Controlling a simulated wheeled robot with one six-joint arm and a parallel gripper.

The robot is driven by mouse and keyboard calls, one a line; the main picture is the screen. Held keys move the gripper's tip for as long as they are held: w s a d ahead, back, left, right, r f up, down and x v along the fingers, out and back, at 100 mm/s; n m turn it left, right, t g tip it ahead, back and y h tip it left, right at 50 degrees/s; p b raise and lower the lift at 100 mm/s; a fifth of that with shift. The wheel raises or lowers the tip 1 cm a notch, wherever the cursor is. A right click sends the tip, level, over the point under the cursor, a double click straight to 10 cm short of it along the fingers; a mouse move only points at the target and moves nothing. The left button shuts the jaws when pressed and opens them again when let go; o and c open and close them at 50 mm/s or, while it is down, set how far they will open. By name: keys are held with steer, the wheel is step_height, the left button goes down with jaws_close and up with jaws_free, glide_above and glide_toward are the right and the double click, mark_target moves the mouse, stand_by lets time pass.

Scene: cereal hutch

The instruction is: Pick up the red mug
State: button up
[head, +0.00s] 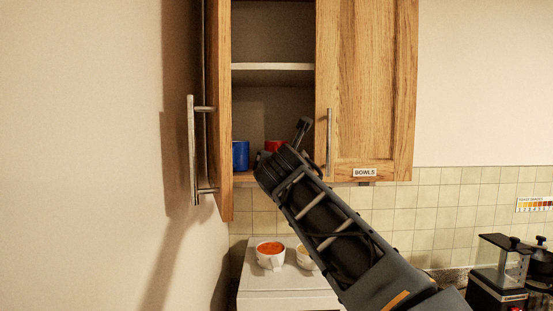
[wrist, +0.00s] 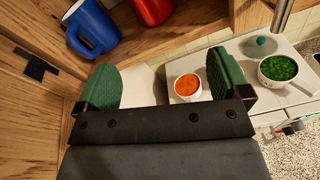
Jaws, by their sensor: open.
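The red mug (head: 273,146) stands on the lower shelf of the open cupboard, mostly hidden behind my arm in the head view. In the wrist view the red mug (wrist: 152,9) is at the top edge, partly cut off. A blue mug (head: 240,155) stands to its left; it also shows in the wrist view (wrist: 94,27). My gripper (wrist: 162,80) is open, with its green-padded fingers apart and no mug between them. Both mugs lie beyond the fingertips in the wrist view. The fingers are hard to make out in the head view.
The open left door (head: 212,110) stands close on the left; the shut right door (head: 365,90) carries a BOWLS label. An upper shelf (head: 272,67) is above. A white cup with red contents (head: 271,256) sits on the white surface below, near another cup (head: 305,258). A grinder-like appliance (head: 500,265) is at right.

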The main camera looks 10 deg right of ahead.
mark_target(276, 145)
steer(key=w+r+n+p, duration=0.1)
steer(key=w, duration=0.1)
steer(key=w+r+n+p, duration=0.1)
steer(key=w, duration=0.2)
steer(key=w+r+n+t+p, duration=0.1)
steer(key=w+r, duration=0.1)
steer(key=w, duration=0.1)
steer(key=shift+w+d, duration=0.15)
steer(key=shift+d, duration=0.2)
steer(key=shift+p+x, duration=1.4)
steer(key=shift+x, duration=1.6)
steer(key=c, duration=1)
steer(key=shift+c, duration=0.8)
steer(key=shift+r, duration=0.15)
